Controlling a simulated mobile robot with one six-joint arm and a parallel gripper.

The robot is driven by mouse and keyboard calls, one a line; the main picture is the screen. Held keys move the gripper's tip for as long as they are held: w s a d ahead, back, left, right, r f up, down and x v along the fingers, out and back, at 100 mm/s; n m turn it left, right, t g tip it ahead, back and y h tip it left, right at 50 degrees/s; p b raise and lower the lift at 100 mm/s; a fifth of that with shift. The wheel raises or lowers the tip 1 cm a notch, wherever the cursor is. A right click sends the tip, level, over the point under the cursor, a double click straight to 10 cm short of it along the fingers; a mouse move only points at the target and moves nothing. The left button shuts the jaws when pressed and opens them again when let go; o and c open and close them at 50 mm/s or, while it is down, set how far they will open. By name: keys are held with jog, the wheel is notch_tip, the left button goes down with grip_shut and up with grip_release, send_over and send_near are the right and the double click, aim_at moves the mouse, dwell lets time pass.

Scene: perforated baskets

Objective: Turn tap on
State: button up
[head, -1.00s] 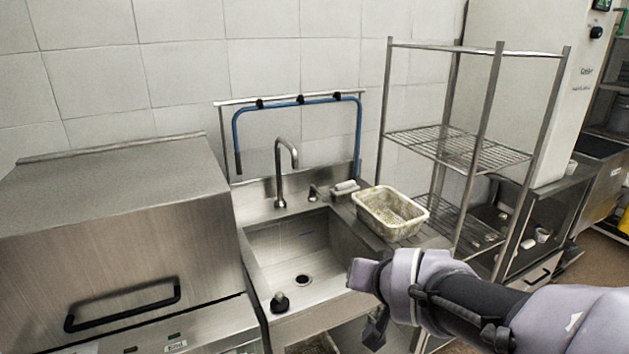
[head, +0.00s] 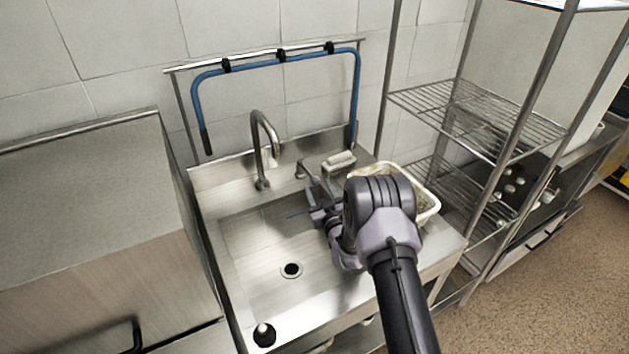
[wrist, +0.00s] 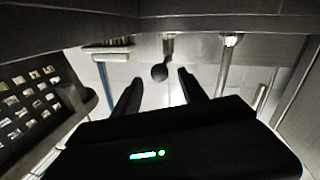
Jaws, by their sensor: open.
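The tap (head: 262,150) is a steel gooseneck at the back of the sink (head: 250,245). To its right, a short tap handle (head: 301,170) stands on the sink deck. My gripper (head: 316,192) is over the right part of the basin, close in front of the handle and partly hidden by my wrist. In the wrist view, which looks upside down, my two fingers (wrist: 158,82) are apart with nothing held. A dark round knob (wrist: 159,72), apparently the handle's end, appears between the fingertips; I cannot tell whether they touch it. The tap's column (wrist: 226,65) is to the right.
A cream perforated basket (head: 428,203) stands right of the sink, partly behind my arm. A small light object (head: 339,161) lies behind the handle. A wire shelf rack (head: 480,115) stands right. A dark knob (head: 264,334) is at the front.

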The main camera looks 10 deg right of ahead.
aim_at(317, 183)
jog(key=w, duration=0.4)
jog(key=shift+w+a+b, duration=0.25)
jog(key=shift+w+b, duration=0.1)
grip_shut()
jog(key=shift+d, duration=0.1)
dwell(1.0)
